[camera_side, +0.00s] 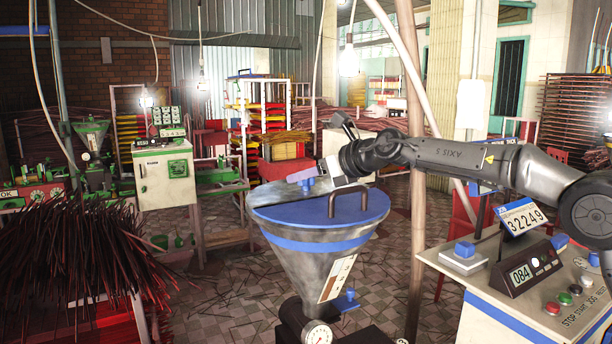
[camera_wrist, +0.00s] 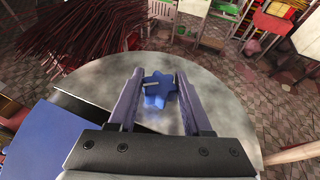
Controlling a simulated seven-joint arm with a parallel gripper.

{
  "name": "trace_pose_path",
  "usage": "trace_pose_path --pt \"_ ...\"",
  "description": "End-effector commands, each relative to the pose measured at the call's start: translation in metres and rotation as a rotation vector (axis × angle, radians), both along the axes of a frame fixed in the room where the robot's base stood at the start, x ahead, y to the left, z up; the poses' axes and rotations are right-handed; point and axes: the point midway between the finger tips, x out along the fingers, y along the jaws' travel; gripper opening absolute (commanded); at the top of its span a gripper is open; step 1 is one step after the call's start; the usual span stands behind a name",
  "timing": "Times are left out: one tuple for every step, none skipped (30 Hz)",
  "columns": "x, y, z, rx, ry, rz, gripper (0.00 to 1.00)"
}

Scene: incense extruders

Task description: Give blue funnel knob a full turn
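The steel funnel (camera_side: 315,262) stands in the middle of the side view, with a blue band and a blue lid (camera_side: 285,212). The small blue funnel knob (camera_side: 307,187) stands on its top, at the back left of the lid handle. In the wrist view the star-shaped knob (camera_wrist: 160,90), with a pale pointer mark to the left, sits over the grey metal top. My gripper (camera_side: 302,176) reaches in from the right. The contact faces are hidden.
A dark bar handle (camera_side: 347,202) rises from the lid near my gripper. A second blue knob (camera_side: 346,298) is low on the funnel's right. A control console (camera_side: 540,272) stands at right, and incense sticks (camera_side: 75,265) are bundled at left.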

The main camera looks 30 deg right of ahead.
Motion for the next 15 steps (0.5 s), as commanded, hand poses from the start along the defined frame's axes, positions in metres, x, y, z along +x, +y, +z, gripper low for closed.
trace_pose_path --pt "-0.0002 0.0001 0.0018 0.002 -0.004 0.000 0.56" --pt "-0.0002 0.0001 0.0018 0.002 -0.003 0.000 0.62" --pt "-0.0001 0.0001 0.0016 0.002 -0.003 0.000 0.69" --pt "-0.0001 0.0001 0.0014 0.002 -0.003 0.000 0.74" --pt "-0.0001 0.0001 0.0013 0.002 -0.003 0.000 0.79" --pt "-0.0001 0.0000 0.0011 0.001 -0.002 0.000 0.79" --pt "0.0000 0.0000 0.0010 0.001 -0.002 0.000 0.79" --pt "-0.0001 0.0000 0.0009 0.001 -0.002 0.000 0.79" --pt "0.0000 0.0000 0.0008 0.001 -0.002 0.000 0.79" --pt "0.0000 0.0000 0.0006 0.000 -0.001 0.000 0.79" --pt "0.0000 0.0000 0.0005 0.000 -0.001 0.000 0.79" --pt "0.0000 0.0000 0.0004 0.000 -0.001 0.000 0.79" --pt "-0.0002 -0.0001 0.0006 0.000 -0.001 0.000 0.79" --pt "-0.0006 -0.0002 0.0009 0.000 -0.001 0.000 0.79" --pt "-0.0017 -0.0007 0.0016 0.000 -0.001 0.000 0.79"
